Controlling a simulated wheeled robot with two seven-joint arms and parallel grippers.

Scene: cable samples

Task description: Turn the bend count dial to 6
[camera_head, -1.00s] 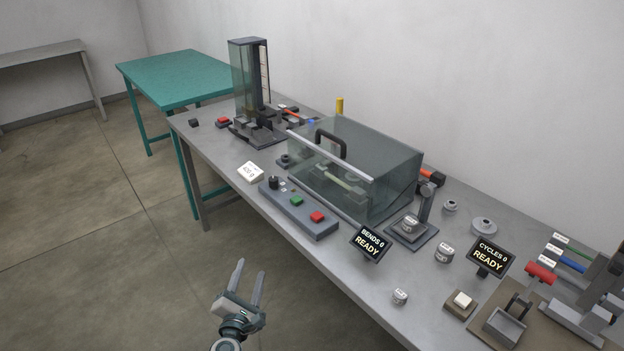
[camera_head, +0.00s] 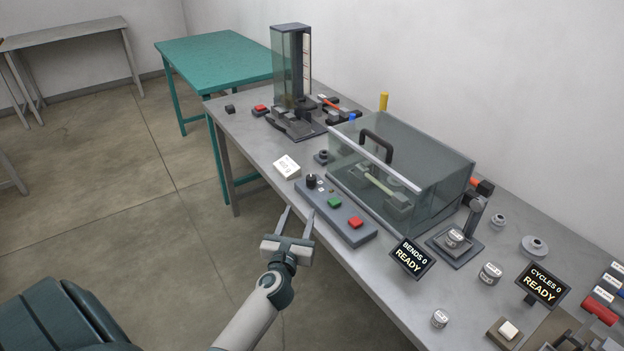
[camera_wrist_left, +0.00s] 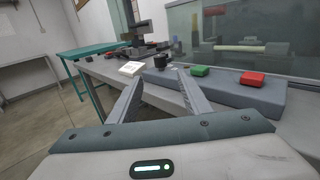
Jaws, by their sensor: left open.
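The bend count dial, a small black knob (camera_head: 311,181), stands at the left end of the grey control box (camera_head: 345,228), with a green button (camera_head: 334,202) and a red button (camera_head: 355,222) to its right. The knob also shows in the left wrist view (camera_wrist_left: 160,62), beyond the fingers. My left gripper (camera_head: 298,217) is open and empty, in front of the box by the bench edge and apart from the knob. The display (camera_head: 411,259) reads BENDS 0 READY. The knob's setting is too small to read. My right gripper is not in view.
A clear-walled enclosure (camera_head: 400,175) with a black handle stands behind the box. A white card (camera_head: 287,167) lies left of the knob. A second display (camera_head: 542,285) reads CYCLES 0 READY. A tall test stand (camera_head: 291,75) is farther back. Floor is open left of the bench.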

